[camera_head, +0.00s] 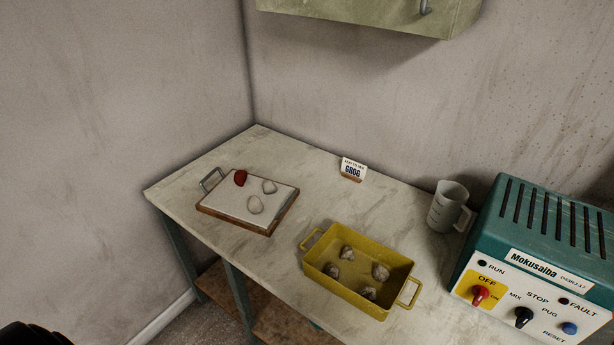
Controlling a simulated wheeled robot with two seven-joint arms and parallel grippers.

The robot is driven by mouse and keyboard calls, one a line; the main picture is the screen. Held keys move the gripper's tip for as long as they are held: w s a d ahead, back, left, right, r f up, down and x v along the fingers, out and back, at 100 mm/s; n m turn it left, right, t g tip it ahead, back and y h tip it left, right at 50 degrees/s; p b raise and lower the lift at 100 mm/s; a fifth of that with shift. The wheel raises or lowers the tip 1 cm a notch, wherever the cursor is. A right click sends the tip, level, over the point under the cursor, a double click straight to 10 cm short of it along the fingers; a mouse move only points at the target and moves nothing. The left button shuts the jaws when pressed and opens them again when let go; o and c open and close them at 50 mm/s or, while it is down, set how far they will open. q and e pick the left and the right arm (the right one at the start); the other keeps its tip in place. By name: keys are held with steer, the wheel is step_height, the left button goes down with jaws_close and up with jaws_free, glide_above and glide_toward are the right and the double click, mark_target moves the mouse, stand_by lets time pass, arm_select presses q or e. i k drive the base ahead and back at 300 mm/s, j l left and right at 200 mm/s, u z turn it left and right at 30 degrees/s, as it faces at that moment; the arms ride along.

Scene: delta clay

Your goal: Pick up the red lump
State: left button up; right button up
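The red lump (240,178) lies at the back left of a white-topped board with a brown rim (232,206), near the left end of the table. A metal handle (211,180) stands at the board's left edge, close to the red lump. Neither of my grippers can be made out; only a dark shape shows at the bottom left corner.
A yellow tray (314,272) with several grey lumps stands right of the board. Behind are a GROG sign (352,169) and a grey measuring jug (447,207). A teal machine (545,232) fills the right end. A cabinet (375,12) hangs above. Table (300,165) behind the board is clear.

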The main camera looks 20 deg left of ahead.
mark_target(240, 177)
steer(key=u, duration=1.25)
steer(key=j+z, duration=0.2)
steer(key=j, duration=0.5)
